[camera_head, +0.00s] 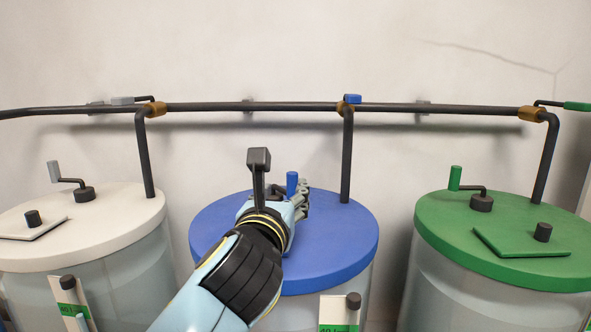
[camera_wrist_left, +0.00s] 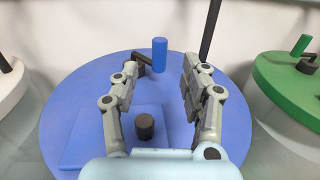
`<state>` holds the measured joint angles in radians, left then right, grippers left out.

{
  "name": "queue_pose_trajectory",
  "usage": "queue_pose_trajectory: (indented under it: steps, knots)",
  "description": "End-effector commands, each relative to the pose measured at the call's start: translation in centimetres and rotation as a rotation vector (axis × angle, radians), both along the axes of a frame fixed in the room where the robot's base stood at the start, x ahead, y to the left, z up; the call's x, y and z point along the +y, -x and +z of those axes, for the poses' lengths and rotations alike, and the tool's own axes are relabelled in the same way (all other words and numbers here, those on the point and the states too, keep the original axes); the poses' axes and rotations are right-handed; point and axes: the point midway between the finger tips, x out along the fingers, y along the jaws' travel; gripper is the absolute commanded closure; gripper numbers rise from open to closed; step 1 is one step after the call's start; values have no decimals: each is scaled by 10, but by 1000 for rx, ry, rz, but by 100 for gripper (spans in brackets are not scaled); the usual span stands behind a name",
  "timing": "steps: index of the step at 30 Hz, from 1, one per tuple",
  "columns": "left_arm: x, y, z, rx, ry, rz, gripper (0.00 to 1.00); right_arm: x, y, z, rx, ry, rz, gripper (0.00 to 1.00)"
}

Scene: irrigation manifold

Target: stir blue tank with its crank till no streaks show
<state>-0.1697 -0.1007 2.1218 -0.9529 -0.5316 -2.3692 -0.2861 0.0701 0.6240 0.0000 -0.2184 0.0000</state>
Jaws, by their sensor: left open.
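The blue tank's lid (camera_head: 340,240) stands in the middle of the head view, partly hidden by my left arm. Its crank has an upright blue handle (camera_wrist_left: 160,54) on a dark arm. The top of that handle also shows in the head view (camera_head: 292,180), beside my fingers. My left gripper (camera_head: 304,192) is open over the lid. In the left wrist view its fingers (camera_wrist_left: 158,80) stand apart, with the crank handle beyond and between their tips, not gripped. The tank's streaks cannot be seen under the lid. My right gripper is not in view.
A blue hatch with a black knob (camera_wrist_left: 145,126) lies below my fingers. A white-lidded tank (camera_head: 120,205) stands left and a green-lidded tank (camera_head: 430,225) right, each with its own crank. A dark pipe (camera_head: 250,106) runs along the wall, dropping to the lids.

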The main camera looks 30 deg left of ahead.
Motion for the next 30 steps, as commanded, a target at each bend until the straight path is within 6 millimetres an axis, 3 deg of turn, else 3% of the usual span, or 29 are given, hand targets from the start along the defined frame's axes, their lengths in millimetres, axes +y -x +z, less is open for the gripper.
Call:
queue_pose_trajectory:
  steps: [10, 16, 21, 29, 30]
  knots:
    - [26, -55, 1, -2, -4, 0, 54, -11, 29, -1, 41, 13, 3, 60]
    - [40, -83, 0, -1, -3, 0, 54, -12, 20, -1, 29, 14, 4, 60]
    - [45, -94, 0, 0, -1, 0, 54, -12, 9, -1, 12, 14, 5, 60]
    - [46, -95, 0, 0, 0, 0, 54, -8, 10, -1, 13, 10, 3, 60]
    - [45, -95, 0, 0, 0, 0, 58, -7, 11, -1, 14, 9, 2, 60]
